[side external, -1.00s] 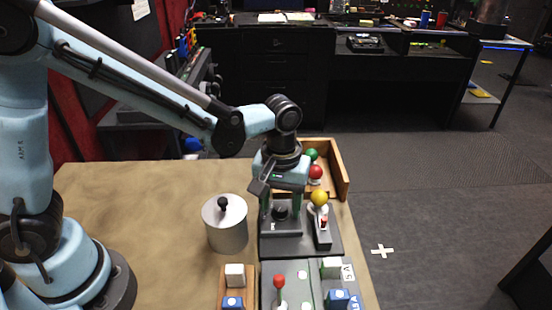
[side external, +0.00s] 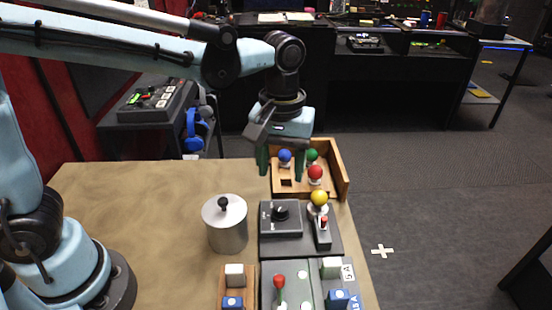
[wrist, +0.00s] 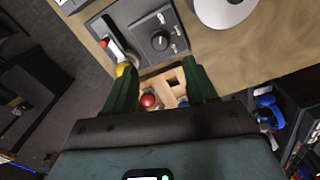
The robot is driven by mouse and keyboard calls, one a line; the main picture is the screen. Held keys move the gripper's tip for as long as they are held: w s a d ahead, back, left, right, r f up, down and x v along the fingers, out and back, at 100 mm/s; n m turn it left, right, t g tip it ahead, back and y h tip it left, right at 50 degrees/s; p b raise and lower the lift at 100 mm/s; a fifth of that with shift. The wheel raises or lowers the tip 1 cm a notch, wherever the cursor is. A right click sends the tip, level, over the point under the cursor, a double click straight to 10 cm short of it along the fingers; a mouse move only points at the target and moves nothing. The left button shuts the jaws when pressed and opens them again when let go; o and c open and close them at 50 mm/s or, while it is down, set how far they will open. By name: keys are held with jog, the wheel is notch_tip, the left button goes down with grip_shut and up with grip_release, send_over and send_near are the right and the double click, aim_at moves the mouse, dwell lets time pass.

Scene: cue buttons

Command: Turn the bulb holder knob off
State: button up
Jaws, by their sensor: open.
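The black knob (side external: 281,213) sits on a dark grey box (side external: 268,231) near the table's right side; the knob also shows in the wrist view (wrist: 160,41). Beside it on the same base stands a holder with a yellow bulb (side external: 319,198) on top and a red switch part (side external: 323,222). The yellow bulb shows partly at my left finger in the wrist view (wrist: 122,69).
The wooden tray (side external: 340,172) holds a blue bulb (side external: 285,156), a green bulb (side external: 311,155) and a red bulb (side external: 316,172). A metal pot (side external: 227,228) with a black-knobbed lid stands left of the knob box. Blocks and a red-topped lever (side external: 279,282) stand in front. The table's left is clear.

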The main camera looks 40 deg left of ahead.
jog(key=shift+r, duration=1.3)
jog(key=s+a+f+m+t, duration=0.1)
jog(key=s+a+m+t, duration=0.2)
jog(key=a, duration=0.3)
jog(key=s+a+f+m+t, duration=0.1)
jog(key=s+a+m+t, duration=0.1)
jog(key=a, duration=0.4)
jog(key=shift+s+a+f+m+t, duration=0.35)
jog(key=shift+s+t, duration=0.3)
jog(key=shift+t, duration=0.45)
